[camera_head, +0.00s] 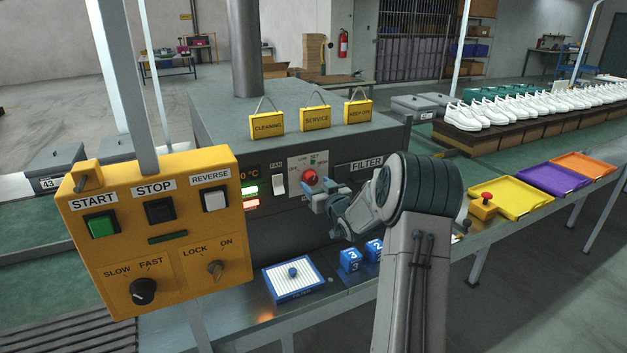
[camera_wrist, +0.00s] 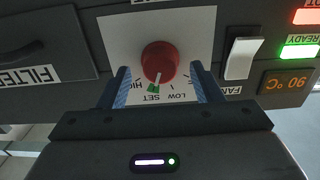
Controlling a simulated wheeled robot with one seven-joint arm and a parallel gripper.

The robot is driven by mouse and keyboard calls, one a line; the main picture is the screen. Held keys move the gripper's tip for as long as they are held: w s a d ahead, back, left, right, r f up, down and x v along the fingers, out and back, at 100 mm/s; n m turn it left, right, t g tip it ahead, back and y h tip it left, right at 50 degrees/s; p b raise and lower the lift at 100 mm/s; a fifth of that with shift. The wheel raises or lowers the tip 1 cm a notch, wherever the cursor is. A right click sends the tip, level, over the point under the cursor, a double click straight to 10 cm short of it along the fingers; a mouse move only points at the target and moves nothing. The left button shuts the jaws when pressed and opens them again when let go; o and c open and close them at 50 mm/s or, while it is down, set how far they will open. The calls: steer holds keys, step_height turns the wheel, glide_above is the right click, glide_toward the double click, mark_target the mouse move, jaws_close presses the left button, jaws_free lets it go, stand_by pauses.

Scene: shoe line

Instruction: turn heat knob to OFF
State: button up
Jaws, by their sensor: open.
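The red heat knob (camera_head: 309,177) is on a white dial plate on the grey machine's front. In the wrist view, which is upside down, the knob (camera_wrist: 158,60) sits between the two blue fingers of my open gripper (camera_wrist: 161,72). A gap shows on each side, so the fingers look apart from it. The knob's white pointer line is toward the green mark by SET, between LOW and HIGH. I cannot read an OFF label. In the head view my gripper (camera_head: 318,194) is just in front of and below the knob.
The white FAN switch (camera_head: 279,180) is beside the dial plate, with a lit READY light and 90 °C display (camera_wrist: 289,82). A yellow control box (camera_head: 155,235) hangs at left. Blue blocks (camera_head: 350,260) and a white-topped blue tray (camera_head: 293,280) lie on the bench below.

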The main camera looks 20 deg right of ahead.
steer(key=shift+w, duration=1.1)
steer(key=c, duration=1)
